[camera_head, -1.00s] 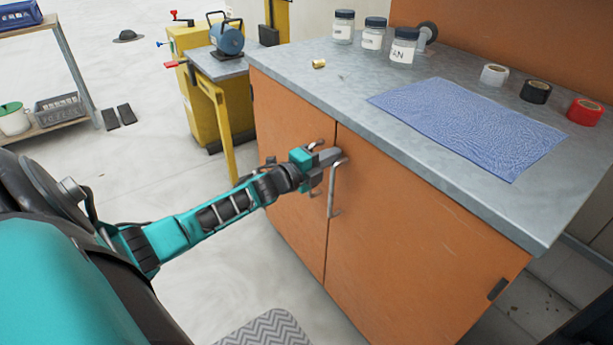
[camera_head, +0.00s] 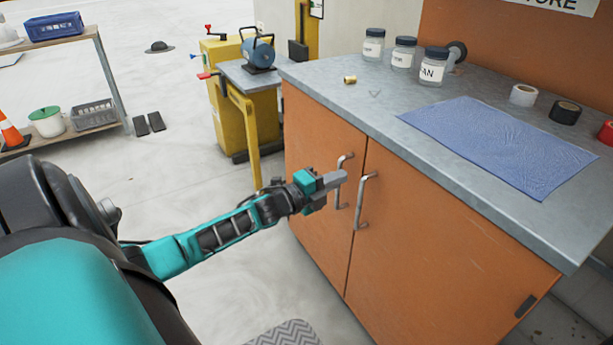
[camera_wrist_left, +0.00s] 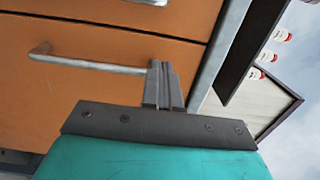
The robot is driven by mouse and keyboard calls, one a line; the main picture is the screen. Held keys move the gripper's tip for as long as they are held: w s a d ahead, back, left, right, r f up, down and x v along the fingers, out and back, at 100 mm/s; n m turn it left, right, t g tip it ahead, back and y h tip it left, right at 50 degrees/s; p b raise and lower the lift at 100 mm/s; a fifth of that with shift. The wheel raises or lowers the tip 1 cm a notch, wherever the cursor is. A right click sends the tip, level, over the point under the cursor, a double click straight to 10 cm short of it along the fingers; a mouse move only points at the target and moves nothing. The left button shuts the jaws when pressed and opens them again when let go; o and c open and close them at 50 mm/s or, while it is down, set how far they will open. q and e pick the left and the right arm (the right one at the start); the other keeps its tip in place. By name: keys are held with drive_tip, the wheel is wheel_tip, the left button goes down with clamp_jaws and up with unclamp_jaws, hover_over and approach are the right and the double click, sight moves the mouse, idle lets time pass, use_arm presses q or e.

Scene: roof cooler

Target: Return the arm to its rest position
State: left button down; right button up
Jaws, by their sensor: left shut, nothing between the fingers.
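My left arm reaches in from the left in the head view. My left gripper (camera_head: 336,179) is shut and empty, its fingertips in front of the left door's bar handle (camera_head: 343,182) on the orange cabinet (camera_head: 420,245). In the left wrist view the shut fingers (camera_wrist_left: 165,84) appear beside the end of a bar handle (camera_wrist_left: 90,64). I cannot tell whether they touch it. Both cabinet doors are closed. The right door's handle (camera_head: 364,203) is just to the right of the gripper. My right gripper is not in view.
The grey worktop (camera_head: 400,112) carries jars (camera_head: 403,54), a blue cloth (camera_head: 500,145), tape rolls (camera_head: 565,112) and a small brass piece (camera_head: 350,80). A yellow stand (camera_head: 235,110) and a shelf rack (camera_head: 95,35) stand behind. The floor left of the cabinet is mostly clear.

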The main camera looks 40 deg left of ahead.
use_arm(q)
drive_tip(key=s+a+p, duration=0.1)
drive_tip(key=s, duration=0.5)
drive_tip(key=shift+s+a, duration=0.3)
drive_tip(key=shift+a, duration=0.05)
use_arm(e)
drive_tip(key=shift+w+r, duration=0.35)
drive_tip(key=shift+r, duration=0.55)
use_arm(q)
drive_tip(key=s+d+n+g+p, duration=0.3)
drive_tip(key=s+d+n+p, duration=0.2)
drive_tip(key=s+d+n, duration=0.3)
drive_tip(key=s+d+f+n+g+y+p, duration=0.1)
drive_tip(key=s+d+n+g+p, duration=0.2)
drive_tip(key=d, duration=1.3)
drive_tip(key=s+n+p, duration=0.3)
drive_tip(key=s+n, duration=0.2)
drive_tip(key=n, duration=0.1)
drive_tip(key=shift+s+d+f+n+g, duration=0.2)
drive_tip(key=shift+f+n+g, duration=0.1)
drive_tip(key=shift+g, duration=0.1)
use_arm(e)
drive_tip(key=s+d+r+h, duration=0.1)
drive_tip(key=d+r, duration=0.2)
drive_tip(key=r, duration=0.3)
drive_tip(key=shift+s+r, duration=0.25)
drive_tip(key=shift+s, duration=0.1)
